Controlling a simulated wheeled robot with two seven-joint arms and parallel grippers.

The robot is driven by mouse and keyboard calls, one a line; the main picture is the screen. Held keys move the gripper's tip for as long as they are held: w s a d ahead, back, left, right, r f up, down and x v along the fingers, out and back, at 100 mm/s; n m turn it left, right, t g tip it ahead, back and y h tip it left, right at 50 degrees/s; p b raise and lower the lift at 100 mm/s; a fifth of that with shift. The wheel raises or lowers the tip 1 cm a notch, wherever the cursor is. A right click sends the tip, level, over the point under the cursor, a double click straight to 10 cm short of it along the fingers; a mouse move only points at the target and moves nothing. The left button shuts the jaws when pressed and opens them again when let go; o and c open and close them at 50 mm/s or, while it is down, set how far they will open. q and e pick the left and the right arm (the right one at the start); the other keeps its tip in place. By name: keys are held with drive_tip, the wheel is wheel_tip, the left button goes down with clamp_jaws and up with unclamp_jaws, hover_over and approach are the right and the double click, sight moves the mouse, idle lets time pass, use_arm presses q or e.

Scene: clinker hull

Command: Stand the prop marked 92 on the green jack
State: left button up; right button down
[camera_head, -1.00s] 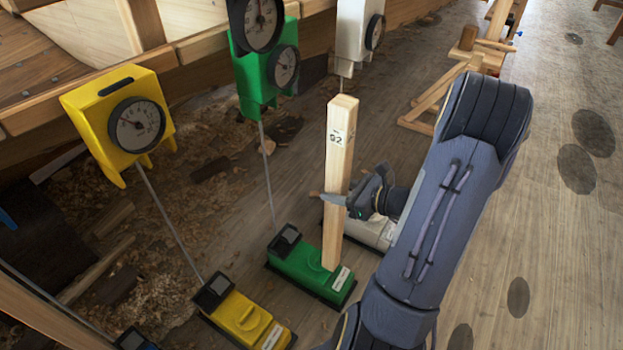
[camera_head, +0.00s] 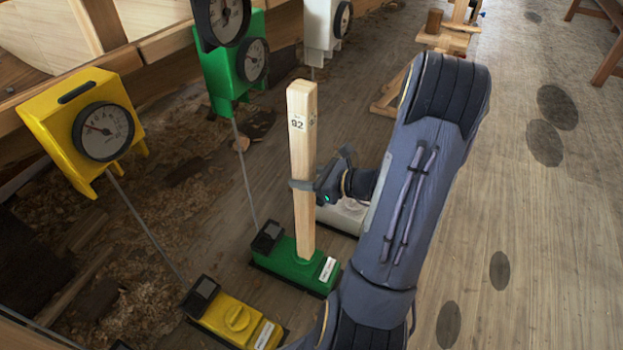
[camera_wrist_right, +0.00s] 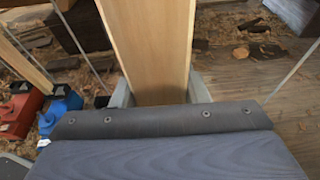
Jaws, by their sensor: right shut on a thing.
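The wooden prop marked 92 (camera_head: 303,150) stands roughly upright in the head view, its foot at the green jack (camera_head: 290,268). Its lower end appears to meet the jack's top; exact contact and seating cannot be told. My right gripper (camera_head: 305,187) is shut on the prop around its middle, coming from the right. In the right wrist view the prop (camera_wrist_right: 155,50) rises between the fingers, and its foot is out of sight. My left gripper is not in view.
A yellow jack (camera_head: 240,318) stands left of the green one, a pale jack (camera_head: 345,215) behind. Yellow (camera_head: 85,125), green (camera_head: 232,75) and white (camera_head: 322,25) gauge boxes hang near the hull. Red (camera_wrist_right: 20,108) and blue (camera_wrist_right: 60,110) jacks show in the wrist view. Open floor lies right.

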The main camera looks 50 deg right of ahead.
drive_tip(key=f+b+x, duration=0.1)
drive_tip(key=b+x, duration=0.6)
drive_tip(key=x, duration=1.1)
drive_tip(key=shift+w, duration=0.2)
idle(1.8)
drive_tip(key=shift+a, duration=0.15)
drive_tip(key=shift+f+b, duration=0.45)
drive_tip(key=shift+b, duration=0.15)
drive_tip(key=shift+w, duration=0.15)
idle(0.7)
drive_tip(key=c, duration=0.7)
unclamp_jaws()
drive_tip(key=shift+c, duration=0.2)
